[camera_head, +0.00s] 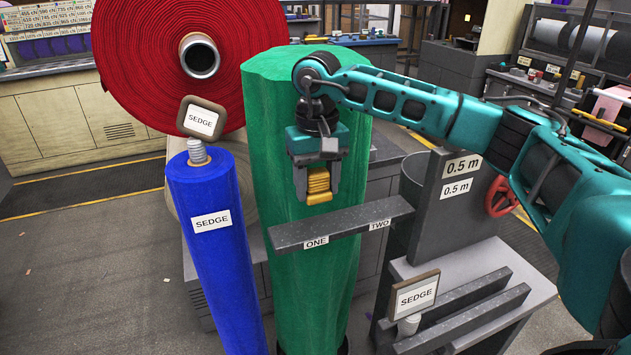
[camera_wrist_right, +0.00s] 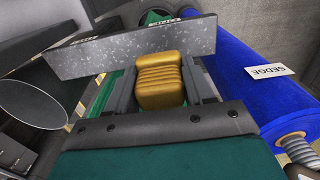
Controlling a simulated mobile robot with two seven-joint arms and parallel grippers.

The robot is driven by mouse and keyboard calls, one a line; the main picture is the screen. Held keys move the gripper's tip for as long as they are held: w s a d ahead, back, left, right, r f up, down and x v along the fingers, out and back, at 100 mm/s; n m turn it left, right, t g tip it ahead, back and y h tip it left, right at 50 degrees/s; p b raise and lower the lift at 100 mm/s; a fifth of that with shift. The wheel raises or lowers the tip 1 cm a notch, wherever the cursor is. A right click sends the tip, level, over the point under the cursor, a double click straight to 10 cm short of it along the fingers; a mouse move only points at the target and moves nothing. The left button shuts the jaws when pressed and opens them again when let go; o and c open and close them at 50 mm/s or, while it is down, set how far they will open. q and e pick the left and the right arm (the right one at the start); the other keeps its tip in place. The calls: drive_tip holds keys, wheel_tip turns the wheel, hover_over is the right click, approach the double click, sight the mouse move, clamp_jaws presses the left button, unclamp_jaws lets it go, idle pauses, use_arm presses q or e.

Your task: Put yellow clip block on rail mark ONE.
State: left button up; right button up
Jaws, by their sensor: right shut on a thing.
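The yellow clip block (camera_head: 318,183) is ribbed and sits between the fingers of my right gripper (camera_head: 317,190), which is shut on it. In the head view the block hangs a little above the grey rail (camera_head: 350,222), in front of the green felt roll (camera_head: 275,130). The rail carries the label ONE (camera_head: 316,242) at its left part and TWO (camera_head: 380,224) further right. The block is nearer to ONE side to side. In the right wrist view the block (camera_wrist_right: 159,82) is between the fingers, with the rail (camera_wrist_right: 130,50) just beyond it. My left gripper is not in view.
A blue roll (camera_head: 215,260) with a SEDGE label stands left of the green one, with a SEDGE sign on top. A large red roll (camera_head: 120,60) is behind. A grey post (camera_head: 455,210) marked 0.5 m and a bench (camera_head: 500,262) stand at right.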

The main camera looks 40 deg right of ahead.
sight(317, 228)
drive_tip(key=shift+f+b, duration=0.35)
drive_tip(key=shift+f, duration=0.05)
wheel_tip(317, 228, down, 5)
drive_tip(key=b, duration=0.3)
drive_tip(key=shift+f, duration=0.1)
idle(0.4)
drive_tip(key=shift+f+b, duration=0.45)
drive_tip(key=shift+b, duration=0.15)
drive_tip(key=o, duration=1.4)
drive_tip(key=shift+c, duration=0.2)
